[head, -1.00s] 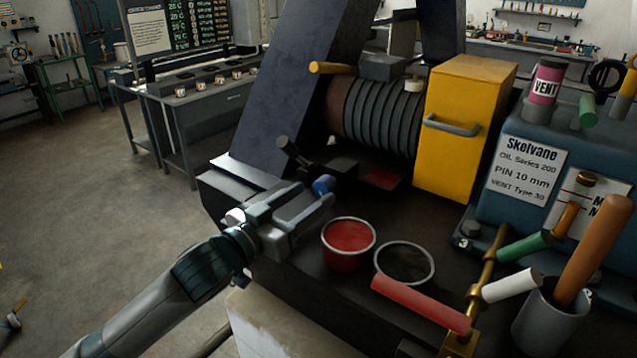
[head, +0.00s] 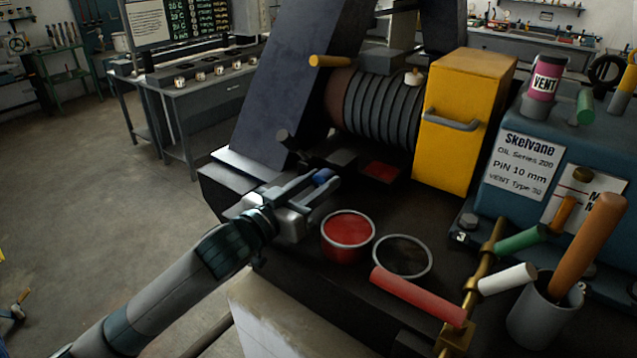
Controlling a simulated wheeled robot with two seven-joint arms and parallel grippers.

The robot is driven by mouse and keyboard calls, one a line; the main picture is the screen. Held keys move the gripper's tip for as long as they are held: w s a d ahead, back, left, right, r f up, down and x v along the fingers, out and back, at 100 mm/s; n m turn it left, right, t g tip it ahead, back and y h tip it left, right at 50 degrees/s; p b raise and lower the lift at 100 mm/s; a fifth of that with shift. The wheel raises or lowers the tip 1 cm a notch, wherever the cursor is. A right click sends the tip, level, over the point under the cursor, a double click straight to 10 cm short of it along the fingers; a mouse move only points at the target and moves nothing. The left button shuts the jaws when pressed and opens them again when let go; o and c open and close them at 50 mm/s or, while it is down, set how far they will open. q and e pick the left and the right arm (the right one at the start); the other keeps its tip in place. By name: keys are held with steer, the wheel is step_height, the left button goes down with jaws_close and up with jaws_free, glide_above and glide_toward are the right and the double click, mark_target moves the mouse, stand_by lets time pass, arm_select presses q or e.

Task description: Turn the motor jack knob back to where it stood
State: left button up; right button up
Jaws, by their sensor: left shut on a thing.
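A small blue knob (head: 323,177), which appears to be the motor jack knob, sits at the front left of the dark machine base. My left gripper (head: 327,184) reaches in from the left and is shut on this knob. The fingers hide most of the knob, so any mark showing its turn cannot be seen. My right gripper is not in view.
A red-filled round tin (head: 348,231) stands close right of the gripper, with a dark round tin (head: 403,257) beside it. A red-handled bar (head: 418,297) lies in front. A yellow box (head: 462,130) and ribbed drum (head: 380,108) stand behind. Open floor lies left.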

arm_select(q)
steer(key=shift+m, duration=0.4)
steer(key=shift+m+p, duration=0.6)
steer(key=shift+m, duration=0.2)
steer(key=shift+m+p, duration=0.55)
steer(key=shift+m, duration=1.25)
steer(key=o, duration=1)
steer(key=shift+o, duration=0.2)
steer(key=shift+s, duration=0.15)
